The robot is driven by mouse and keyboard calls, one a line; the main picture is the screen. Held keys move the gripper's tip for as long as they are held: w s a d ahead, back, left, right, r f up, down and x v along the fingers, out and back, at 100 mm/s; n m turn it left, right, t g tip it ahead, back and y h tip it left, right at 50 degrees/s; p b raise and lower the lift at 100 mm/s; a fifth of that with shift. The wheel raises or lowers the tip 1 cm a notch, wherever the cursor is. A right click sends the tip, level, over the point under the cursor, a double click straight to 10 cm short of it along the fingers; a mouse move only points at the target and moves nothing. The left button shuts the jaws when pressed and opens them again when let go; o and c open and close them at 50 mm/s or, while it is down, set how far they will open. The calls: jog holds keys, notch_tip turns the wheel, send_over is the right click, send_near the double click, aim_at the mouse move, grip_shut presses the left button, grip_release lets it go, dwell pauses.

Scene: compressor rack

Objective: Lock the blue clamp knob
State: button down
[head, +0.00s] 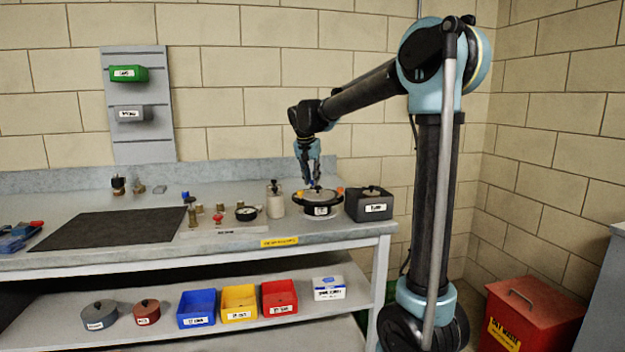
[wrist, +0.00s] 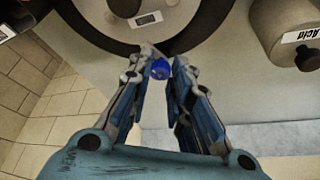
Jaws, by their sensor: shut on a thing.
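The blue clamp knob (wrist: 160,69) is small and round, at the rim of a dark round vessel (wrist: 100,30) in the wrist view. My gripper (wrist: 166,66) has its fingertips on either side of the knob and is shut on it. In the head view my gripper (head: 315,185) points down at the black and pale lidded vessel (head: 318,208) on the bench. The knob is hidden or too small to make out there. I cannot tell how far the knob is turned.
A white bottle (head: 275,203) stands left. A dark mat (head: 105,228) leaves free bench room.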

jog(key=m, duration=0.1)
jog(key=m+h, duration=0.1)
jog(key=m, duration=0.2)
jog(key=shift+w+a+m+g+h, duration=0.15)
jog(key=shift+a+m+g+h, duration=0.15)
jog(key=shift+m+g, duration=0.1)
dwell(0.4)
jog(key=c, duration=1.4)
grip_release()
jog(key=shift+c, duration=0.2)
jog(key=v, duration=1.2)
jog(key=shift+w, duration=0.2)
jog(key=shift+s+f, duration=0.1)
